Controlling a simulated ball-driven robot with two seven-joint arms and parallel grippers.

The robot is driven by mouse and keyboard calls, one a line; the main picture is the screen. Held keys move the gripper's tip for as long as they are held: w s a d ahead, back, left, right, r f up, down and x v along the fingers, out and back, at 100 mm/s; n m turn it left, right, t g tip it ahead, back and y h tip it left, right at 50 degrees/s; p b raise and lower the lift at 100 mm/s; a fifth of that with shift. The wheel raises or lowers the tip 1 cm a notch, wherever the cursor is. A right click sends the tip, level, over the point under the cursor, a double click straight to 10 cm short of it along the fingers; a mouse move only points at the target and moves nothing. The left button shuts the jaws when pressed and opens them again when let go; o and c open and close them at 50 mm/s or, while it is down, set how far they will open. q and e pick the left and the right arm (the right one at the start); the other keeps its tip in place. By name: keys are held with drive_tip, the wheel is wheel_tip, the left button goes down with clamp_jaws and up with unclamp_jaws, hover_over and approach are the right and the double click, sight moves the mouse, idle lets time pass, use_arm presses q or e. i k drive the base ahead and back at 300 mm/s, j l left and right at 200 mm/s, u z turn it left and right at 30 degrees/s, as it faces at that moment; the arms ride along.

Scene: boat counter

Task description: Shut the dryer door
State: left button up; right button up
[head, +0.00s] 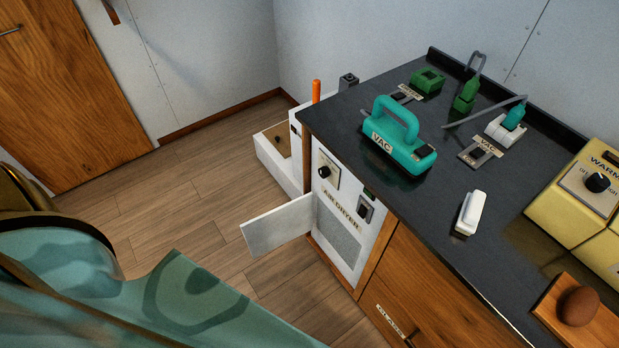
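The air dryer (325,190) is a white unit set into the left end of the counter, with a black knob, a switch and an "AIR DRYER" label. Its white door (278,224) stands open and sticks out to the left from the dryer's left edge, over the wooden floor. A grey mesh panel (338,235) shows on the dryer front. Neither of my grippers is in view. Only a teal and gold part of my own body shows at the lower left.
On the dark counter (385,185) are a teal vac (405,135), a white handle-like piece (470,213), green tools (467,95) and a yellow warmer (585,195). A brown egg (579,306) rests on a wooden board. A white box (283,158) stands beyond the dryer. Floor left of the door is clear.

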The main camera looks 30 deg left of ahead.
sight(268, 231)
drive_tip(key=j+z, duration=0.55)
drive_tip(key=z, duration=0.2)
drive_tip(key=j+z, duration=0.4)
drive_tip(key=k+l, duration=0.05)
drive_tip(key=l, duration=0.05)
